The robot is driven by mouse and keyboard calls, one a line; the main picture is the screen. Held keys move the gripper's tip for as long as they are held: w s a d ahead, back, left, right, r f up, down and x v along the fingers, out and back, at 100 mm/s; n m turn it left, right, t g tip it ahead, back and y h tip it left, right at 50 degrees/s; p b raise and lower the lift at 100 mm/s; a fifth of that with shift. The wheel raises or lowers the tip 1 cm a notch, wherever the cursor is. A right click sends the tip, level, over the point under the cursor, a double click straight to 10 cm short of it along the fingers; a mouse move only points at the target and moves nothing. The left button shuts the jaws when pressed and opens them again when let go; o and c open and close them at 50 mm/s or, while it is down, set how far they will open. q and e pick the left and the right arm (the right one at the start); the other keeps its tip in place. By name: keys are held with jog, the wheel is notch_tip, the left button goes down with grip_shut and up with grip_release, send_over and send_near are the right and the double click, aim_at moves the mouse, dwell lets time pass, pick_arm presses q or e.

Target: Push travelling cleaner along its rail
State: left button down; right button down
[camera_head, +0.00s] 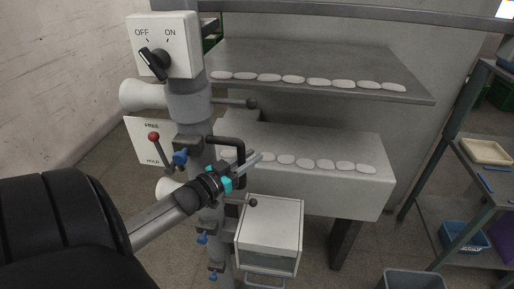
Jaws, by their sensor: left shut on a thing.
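The travelling cleaner appears to be the grey upright tube (190,107) with white funnel nozzles (143,95) and small blue fittings. A black bar handle (241,146) sticks out from its right side. My left gripper (246,164) reaches in from the lower left, across the front of the tube, and is shut on the lower part of this handle; the exact contact is small and partly hidden. A dark rail (330,10) runs across the top; where the tube meets it is out of view. My right gripper is out of view.
Grey shelves (330,62) with pale pieces stand behind. A white box (270,215) is low right of the tube. A rack (463,130) stands far right.

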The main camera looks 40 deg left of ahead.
pick_arm(q)
jog(key=c, duration=0.7)
grip_release()
jog(key=shift+s, duration=0.15)
jog(key=s, duration=1.5)
